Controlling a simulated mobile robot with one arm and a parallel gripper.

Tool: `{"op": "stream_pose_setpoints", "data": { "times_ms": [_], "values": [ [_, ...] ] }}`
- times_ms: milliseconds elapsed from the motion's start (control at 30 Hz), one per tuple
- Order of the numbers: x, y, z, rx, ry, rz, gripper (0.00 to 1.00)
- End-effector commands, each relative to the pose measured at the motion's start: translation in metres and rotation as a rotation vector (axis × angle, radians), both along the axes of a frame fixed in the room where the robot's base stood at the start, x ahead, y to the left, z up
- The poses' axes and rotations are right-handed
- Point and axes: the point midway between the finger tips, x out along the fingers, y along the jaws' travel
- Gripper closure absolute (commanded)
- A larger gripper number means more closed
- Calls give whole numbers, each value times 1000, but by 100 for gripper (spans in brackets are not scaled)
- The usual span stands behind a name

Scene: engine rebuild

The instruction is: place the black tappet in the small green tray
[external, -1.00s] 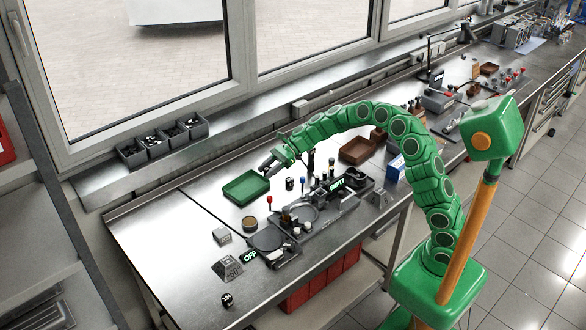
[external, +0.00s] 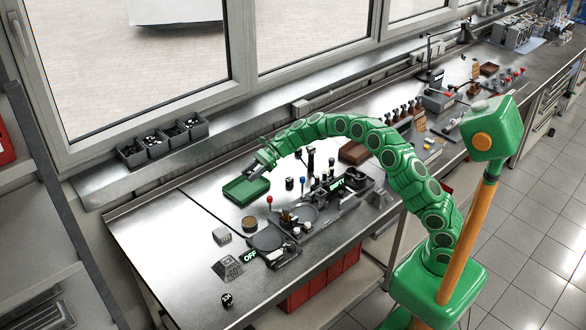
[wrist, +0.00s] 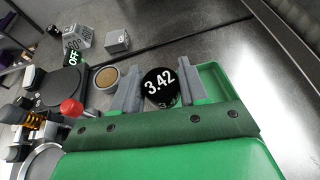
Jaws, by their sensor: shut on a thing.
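The black tappet (wrist: 160,84), a dark round piece marked 3.42 on its face, is between the two grey fingers of my gripper (wrist: 158,88) in the wrist view. The fingers are shut on its sides. In the external view my gripper (external: 256,170) is over the far right part of the small green tray (external: 243,199). Part of the tray (wrist: 217,84) also shows beside the right finger in the wrist view. The tappet is hard to make out in the external view. I cannot tell its exact height above the tray floor.
A round brown-topped tin (external: 249,223) stands in front of the tray. A red-topped pin (external: 269,203) and a dark fixture (external: 310,213) are to its right. A grey block (external: 222,236) stands nearer the front. The bench left of the tray is clear.

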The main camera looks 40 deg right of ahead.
Motion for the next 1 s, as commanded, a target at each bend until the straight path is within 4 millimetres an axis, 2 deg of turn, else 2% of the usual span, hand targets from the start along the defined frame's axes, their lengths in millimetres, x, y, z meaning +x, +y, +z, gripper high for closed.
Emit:
{"op": "stream_pose_setpoints", "data": {
  "times_ms": [600, 1000],
  "values": [
    [40, 17, -47, -2, 0, -1, 87],
    [49, 20, -57, 0, -2, 0, 87]
  ]
}}
